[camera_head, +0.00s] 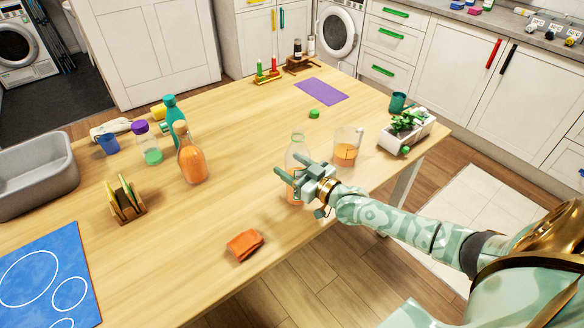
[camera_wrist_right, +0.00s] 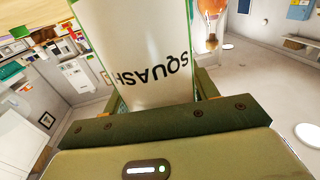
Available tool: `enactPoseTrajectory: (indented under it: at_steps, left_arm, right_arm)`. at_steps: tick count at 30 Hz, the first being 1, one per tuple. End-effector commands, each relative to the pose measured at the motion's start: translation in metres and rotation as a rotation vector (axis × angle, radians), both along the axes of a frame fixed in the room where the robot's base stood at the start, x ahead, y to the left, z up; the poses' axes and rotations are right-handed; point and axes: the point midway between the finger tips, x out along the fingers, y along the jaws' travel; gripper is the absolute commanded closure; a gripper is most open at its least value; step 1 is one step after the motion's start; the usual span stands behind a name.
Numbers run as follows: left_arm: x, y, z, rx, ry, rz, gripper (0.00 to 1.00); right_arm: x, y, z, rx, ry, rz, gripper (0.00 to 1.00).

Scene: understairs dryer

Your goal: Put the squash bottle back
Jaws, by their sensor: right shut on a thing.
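The squash bottle (camera_head: 297,150) is clear, with a little orange at its lower part, and stands roughly upright near the table's right front edge. My right gripper (camera_head: 298,183) is shut on it around its lower body. In the right wrist view the white label reading SQUASH (camera_wrist_right: 145,55) fills the space between the fingers. I cannot tell whether the bottle's base touches the table; the gripper hides part of it. A loose green cap (camera_head: 314,113) lies behind it, and the bottle's top seems uncapped. My left gripper is not in view.
A jug of orange drink (camera_head: 346,148) stands just right of the bottle. A purple mat (camera_head: 321,91) lies bare at the back; the table's middle is clear.

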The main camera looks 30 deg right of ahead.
Motion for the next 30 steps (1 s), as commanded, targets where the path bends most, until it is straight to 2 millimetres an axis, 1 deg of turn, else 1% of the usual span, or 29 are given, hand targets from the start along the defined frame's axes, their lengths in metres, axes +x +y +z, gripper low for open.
enactPoseTrajectory:
  at_steps: [5,6,7,8,14,17,19,23,27,30]
  left_arm:
    - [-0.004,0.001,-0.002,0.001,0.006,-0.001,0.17]
    - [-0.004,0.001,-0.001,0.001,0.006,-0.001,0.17]
    - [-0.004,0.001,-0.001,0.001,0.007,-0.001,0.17]
    - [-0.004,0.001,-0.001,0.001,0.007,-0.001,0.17]
    - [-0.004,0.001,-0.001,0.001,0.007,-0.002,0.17]
    - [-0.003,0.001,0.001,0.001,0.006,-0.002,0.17]
    - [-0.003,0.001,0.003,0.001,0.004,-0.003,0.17]
    - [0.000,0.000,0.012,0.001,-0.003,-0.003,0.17]
    - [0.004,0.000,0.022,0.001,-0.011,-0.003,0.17]
    - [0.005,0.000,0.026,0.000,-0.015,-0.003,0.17]
  right_arm:
    - [0.000,0.000,-0.003,0.000,-0.002,0.000,0.83]
    - [0.000,0.000,-0.003,0.000,0.000,0.000,0.31]
    - [0.000,0.000,-0.003,0.000,0.000,0.000,0.22]
    - [0.000,0.000,-0.003,0.000,0.000,0.000,0.20]
    - [0.000,0.000,-0.002,0.000,0.000,0.000,0.20]
    - [0.000,0.000,0.001,0.000,-0.001,0.000,0.20]
    - [-0.006,-0.001,0.001,0.001,0.002,0.000,0.20]
    - [-0.030,-0.007,0.003,0.001,0.002,0.000,0.20]
    - [-0.064,-0.015,0.003,-0.001,0.004,0.001,0.20]
    - [-0.085,-0.021,0.003,0.000,0.002,0.000,0.20]
